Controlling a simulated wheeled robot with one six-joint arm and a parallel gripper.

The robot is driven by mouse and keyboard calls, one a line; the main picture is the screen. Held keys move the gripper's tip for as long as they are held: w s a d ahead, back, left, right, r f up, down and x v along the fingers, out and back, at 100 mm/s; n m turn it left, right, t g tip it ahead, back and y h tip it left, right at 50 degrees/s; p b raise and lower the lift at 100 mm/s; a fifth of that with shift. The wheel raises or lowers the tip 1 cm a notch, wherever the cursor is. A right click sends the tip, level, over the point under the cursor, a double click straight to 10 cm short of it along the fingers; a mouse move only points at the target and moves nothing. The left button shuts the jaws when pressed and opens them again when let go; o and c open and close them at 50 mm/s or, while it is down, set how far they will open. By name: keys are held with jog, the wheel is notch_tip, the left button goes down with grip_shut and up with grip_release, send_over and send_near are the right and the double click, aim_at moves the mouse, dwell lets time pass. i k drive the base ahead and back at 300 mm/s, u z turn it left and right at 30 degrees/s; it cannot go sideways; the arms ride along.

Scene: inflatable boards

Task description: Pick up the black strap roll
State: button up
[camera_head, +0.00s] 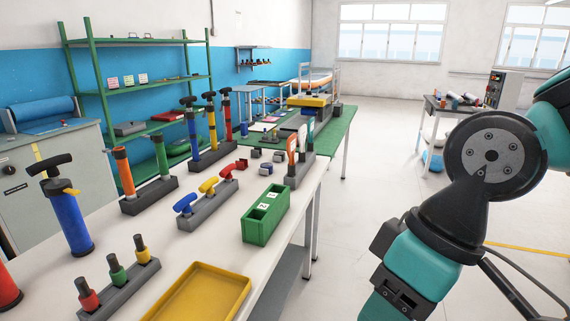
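Several small dark pieces lie on the white table beyond the green box. One dark piece (279,156) is near the table's right side, one (256,153) is to its left, and another (264,170) is closer to me. They look like small rolls or blocks, and they are too small to tell which is the black strap roll. My arm is at the right, over the floor and apart from the table. My gripper's fingers are not in view.
A green divided box (266,215) and a yellow tray (201,293) stand on the white table (215,253). Grey racks with coloured handles, a blue pump (68,222) and a rack of orange and white-handled tools (298,165) surround the pieces.

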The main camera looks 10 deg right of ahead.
aim_at(279, 156)
jog(key=z, duration=0.75)
jog(key=i, duration=1.55)
jog(key=u, duration=0.45)
jog(key=i, duration=0.85)
jog(key=u, duration=1.05)
jog(key=i, duration=0.3)
jog(key=u, duration=0.15)
